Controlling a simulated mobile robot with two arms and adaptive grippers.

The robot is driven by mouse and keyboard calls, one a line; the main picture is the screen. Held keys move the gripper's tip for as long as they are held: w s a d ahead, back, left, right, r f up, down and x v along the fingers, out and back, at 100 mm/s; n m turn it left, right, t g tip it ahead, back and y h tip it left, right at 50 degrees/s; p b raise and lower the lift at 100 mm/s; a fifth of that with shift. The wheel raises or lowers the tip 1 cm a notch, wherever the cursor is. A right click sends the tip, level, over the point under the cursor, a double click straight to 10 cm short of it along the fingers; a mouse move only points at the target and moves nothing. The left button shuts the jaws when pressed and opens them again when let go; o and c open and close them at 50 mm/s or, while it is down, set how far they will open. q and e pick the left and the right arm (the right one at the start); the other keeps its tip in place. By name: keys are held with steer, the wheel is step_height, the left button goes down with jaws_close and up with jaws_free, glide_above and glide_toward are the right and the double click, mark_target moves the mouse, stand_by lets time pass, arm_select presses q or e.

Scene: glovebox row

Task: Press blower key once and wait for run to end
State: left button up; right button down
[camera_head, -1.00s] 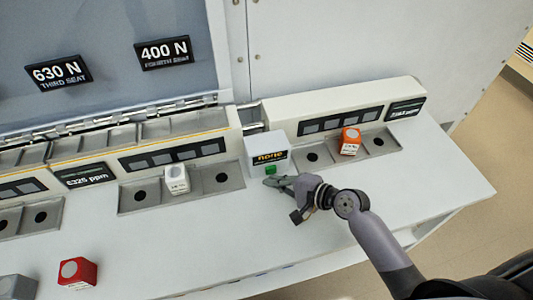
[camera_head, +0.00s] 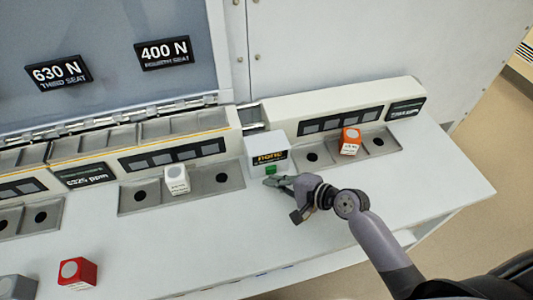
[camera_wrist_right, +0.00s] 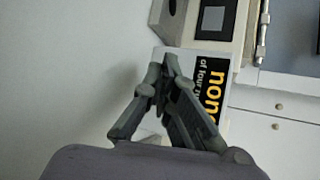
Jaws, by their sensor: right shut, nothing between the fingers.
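The blower box (camera_head: 268,150) is a small white block on the bench with a black label reading "none" in orange. It also shows in the right wrist view (camera_wrist_right: 205,62). A green key (camera_head: 271,169) sits at its front foot. My right gripper (camera_head: 268,183) is shut and empty, its tips just in front of the green key; I cannot tell whether they touch it. In the right wrist view the closed fingers (camera_wrist_right: 168,68) point at the box, and the key is not visible there. My left gripper is not in view.
A white block (camera_head: 176,180) and an orange block (camera_head: 350,141) sit in metal seat trays. A red block (camera_head: 77,272) and a grey block (camera_head: 17,288) stand at the front left. Signs reading 630 N (camera_head: 59,73) and 400 N (camera_head: 164,52) hang behind. The bench middle is clear.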

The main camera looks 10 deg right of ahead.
steer(key=shift+w, duration=0.1)
steer(key=shift+w, duration=0.55)
stand_by(0.4)
steer(key=shift+s, duration=0.15)
steer(key=shift+s+p, duration=0.55)
steer(key=shift+s, duration=0.1)
steer(key=shift+s, duration=0.3)
steer(key=shift+s+d+p, duration=0.1)
steer(key=shift+s+p, duration=0.7)
steer(key=shift+s, duration=1.8)
